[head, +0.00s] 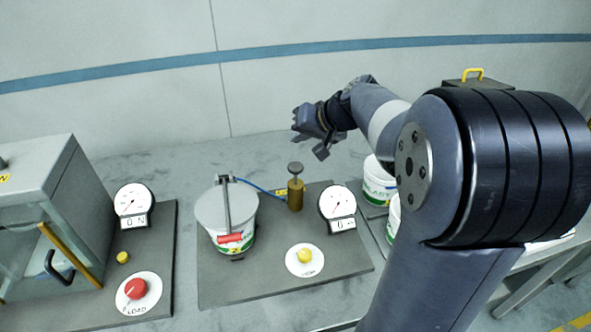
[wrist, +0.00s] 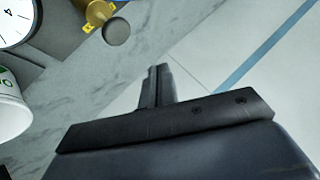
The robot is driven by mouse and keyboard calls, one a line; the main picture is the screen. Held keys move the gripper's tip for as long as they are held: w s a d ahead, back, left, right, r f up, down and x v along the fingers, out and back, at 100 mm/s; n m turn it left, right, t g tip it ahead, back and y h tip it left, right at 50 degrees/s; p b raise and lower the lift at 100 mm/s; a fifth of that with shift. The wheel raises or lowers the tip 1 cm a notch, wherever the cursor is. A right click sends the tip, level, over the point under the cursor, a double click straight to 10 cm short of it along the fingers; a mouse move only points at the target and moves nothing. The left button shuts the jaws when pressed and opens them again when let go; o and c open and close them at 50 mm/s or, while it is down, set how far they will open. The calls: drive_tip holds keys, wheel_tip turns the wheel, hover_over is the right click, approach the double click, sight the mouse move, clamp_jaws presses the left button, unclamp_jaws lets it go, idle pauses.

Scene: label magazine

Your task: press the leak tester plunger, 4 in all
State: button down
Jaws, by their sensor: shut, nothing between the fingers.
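The leak tester plunger is a brass cylinder (head: 295,195) with a grey round knob (head: 296,167) on top, standing upright on a dark plate (head: 226,283). The knob shows raised above the brass body. In the wrist view the brass body (wrist: 97,12) and grey knob (wrist: 117,32) are at the top left. My gripper (head: 298,123) is shut and empty, above and behind the plunger, apart from it. Its fingers also show in the wrist view (wrist: 155,78). A dial gauge (head: 338,202) beside the plunger has a small readout that seems to show 0.
A yellow button (head: 305,256) is in front. A grey machine (head: 45,205) is at left. White tubs (head: 378,178) stand right.

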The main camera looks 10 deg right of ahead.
drive_tip(key=b, duration=0.3)
hover_over(300, 169)
wheel_tip(300, 169, down, 4)
drive_tip(key=shift+w+a+f, duration=0.1)
drive_tip(key=shift+w+f, duration=0.05)
drive_tip(key=shift+f, duration=0.1)
drive_tip(key=shift+f+b, duration=0.5)
drive_tip(key=shift+f, duration=0.15)
drive_tip(key=shift+f, duration=0.1)
idle(1.0)
drive_tip(key=shift+f+b, duration=0.3)
drive_tip(key=shift+b, duration=0.3)
drive_tip(key=shift+f+b, duration=1.95)
idle(1.4)
idle(0.3)
drive_tip(key=shift+r+p, duration=1.5)
drive_tip(key=shift+r, duration=0.85)
